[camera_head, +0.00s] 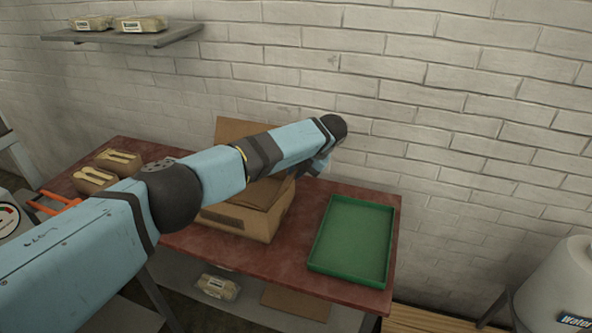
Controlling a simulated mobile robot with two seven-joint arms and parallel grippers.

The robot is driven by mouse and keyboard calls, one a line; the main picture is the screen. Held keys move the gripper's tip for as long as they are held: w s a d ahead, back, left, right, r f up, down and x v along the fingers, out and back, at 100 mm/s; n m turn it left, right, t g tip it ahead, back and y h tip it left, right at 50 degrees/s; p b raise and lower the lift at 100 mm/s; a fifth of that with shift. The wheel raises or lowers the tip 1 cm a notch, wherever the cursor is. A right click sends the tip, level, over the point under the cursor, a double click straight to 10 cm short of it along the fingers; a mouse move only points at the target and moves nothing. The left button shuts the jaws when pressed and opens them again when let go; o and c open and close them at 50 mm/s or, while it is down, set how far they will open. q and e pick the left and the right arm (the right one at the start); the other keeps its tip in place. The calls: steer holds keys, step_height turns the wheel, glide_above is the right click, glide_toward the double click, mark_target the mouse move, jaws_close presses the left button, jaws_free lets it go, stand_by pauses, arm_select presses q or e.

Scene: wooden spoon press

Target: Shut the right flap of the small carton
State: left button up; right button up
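The small cardboard carton (236,222) stands on the red-brown table, mostly behind my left arm. One flap stands upright at its back (232,128). A brown panel lies across the right part of its top (262,196); my arm hides much of the top, so I cannot tell every flap's position. My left arm reaches over the carton from the left. My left gripper (318,166) hangs below the dark wrist, at the carton's upper right side. Its fingers are mostly hidden, so its opening and any contact do not show. My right gripper is not in view.
A green tray (316,250) lies on the table's right part. Small boxes with wooden spoons (94,180) and an orange-handled item (55,204) are at the left. A lower shelf holds a package (218,288). A brick wall stands behind; a white container (560,290) is at right.

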arm_select(q)
jaws_close()
steer(key=shift+r, duration=0.1)
steer(key=shift+w+a+r+g+h, duration=0.15)
steer(key=shift+a+g+h, duration=0.05)
steer(key=shift+a+h, duration=0.25)
steer(key=shift+w+a+r+g+h, duration=0.2)
steer(key=shift+a+h, duration=0.15)
steer(key=shift+h, duration=0.2)
steer(key=shift+w+a+r+g+h, duration=0.15)
steer(key=shift+a+g+h, duration=0.1)
steer(key=shift+a+h, duration=0.4)
steer(key=shift+w+a+f+g+h, duration=0.1)
steer(key=shift+a+g+h, duration=0.15)
steer(key=shift+h, duration=0.65)
steer(key=shift+w+a+r+g+h, duration=0.1)
steer(key=shift+w+a+g+h, duration=0.1)
steer(key=shift+a+h, duration=0.45)
steer(key=shift+o, duration=2.1)
jaws_free()
steer(key=shift+r, duration=0.1)
